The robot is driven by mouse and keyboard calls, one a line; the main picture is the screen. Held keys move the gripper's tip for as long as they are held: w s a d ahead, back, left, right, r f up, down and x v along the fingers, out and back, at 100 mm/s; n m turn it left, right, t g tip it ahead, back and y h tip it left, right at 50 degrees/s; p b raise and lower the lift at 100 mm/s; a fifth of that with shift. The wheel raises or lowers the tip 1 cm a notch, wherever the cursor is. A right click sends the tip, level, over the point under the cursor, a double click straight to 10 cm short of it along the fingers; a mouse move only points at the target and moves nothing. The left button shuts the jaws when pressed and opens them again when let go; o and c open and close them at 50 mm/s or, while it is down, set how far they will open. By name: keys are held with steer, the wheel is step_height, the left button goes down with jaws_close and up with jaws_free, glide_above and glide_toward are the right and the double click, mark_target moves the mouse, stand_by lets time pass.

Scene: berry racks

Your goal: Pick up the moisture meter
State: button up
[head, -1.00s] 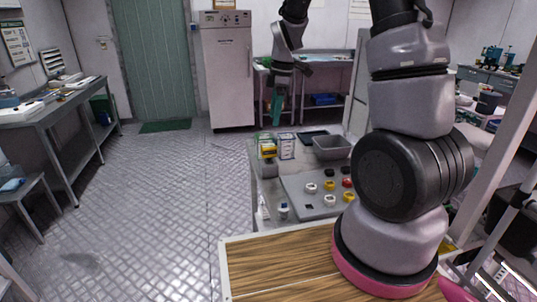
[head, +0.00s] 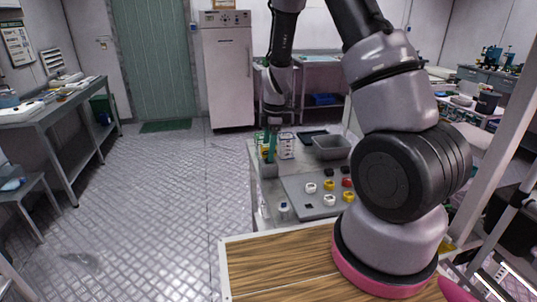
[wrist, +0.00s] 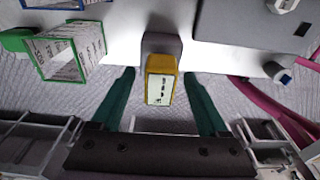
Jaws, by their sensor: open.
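The moisture meter (wrist: 160,87) appears to be the yellow device with a pale display face in the wrist view. It stands at a grey block (wrist: 162,44), which also shows at the bench's left edge in the head view (head: 268,171). My gripper (head: 269,157) points down over this spot, with its green fingers apart. In the wrist view the meter lies between the two fingers, with a gap on each side. In the head view the fingers hide most of the meter.
White-and-green boxes (head: 286,146) stand close beside the gripper. A grey bin (head: 331,148) and a board (head: 318,202) with several coloured knobs lie to the right. The floor (head: 150,210) to the left is clear.

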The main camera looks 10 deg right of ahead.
steer(key=shift+f, duration=0.1)
jaws_close()
